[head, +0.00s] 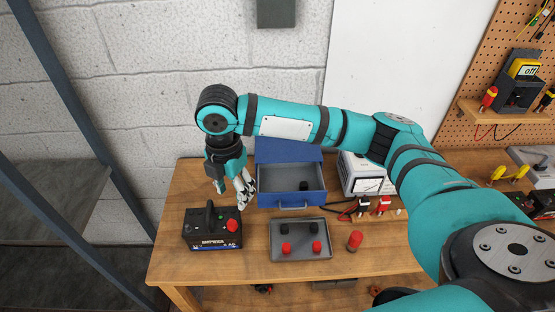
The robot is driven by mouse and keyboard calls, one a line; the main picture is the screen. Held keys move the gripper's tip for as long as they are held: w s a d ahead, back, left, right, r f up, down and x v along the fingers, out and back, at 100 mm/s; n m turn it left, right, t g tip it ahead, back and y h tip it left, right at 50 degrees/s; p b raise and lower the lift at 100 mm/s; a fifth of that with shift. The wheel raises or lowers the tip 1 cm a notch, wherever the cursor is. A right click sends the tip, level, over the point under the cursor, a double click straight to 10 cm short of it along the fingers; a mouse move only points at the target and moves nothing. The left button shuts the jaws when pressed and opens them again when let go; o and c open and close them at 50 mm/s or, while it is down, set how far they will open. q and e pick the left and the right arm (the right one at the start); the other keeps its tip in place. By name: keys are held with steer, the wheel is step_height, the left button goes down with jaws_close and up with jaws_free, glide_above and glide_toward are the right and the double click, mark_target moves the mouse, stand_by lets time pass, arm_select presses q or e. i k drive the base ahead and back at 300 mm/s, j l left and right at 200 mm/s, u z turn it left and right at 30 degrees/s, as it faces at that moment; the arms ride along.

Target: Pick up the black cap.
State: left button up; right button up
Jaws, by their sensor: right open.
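Several black caps show. One black cap (304,186) lies inside the open blue toolbox (292,201), toward its right side. Two more dark caps, one at the left (284,229) and one at the right (311,227), sit in the back row of the grey tray (300,255). My right gripper (232,198) is open and points down, above the table between the black battery (203,242) and the toolbox. It appears empty and apart from the caps. My left gripper is out of view.
Red caps (286,247) stand at the tray's front, one red cap (232,225) is on the battery, and a red piece (355,240) stands right of the tray. A white charger (359,176) with clamps stands behind. My right arm spans above the table (395,259).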

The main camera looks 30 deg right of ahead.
mark_target(304, 186)
steer(key=z, duration=1.25)
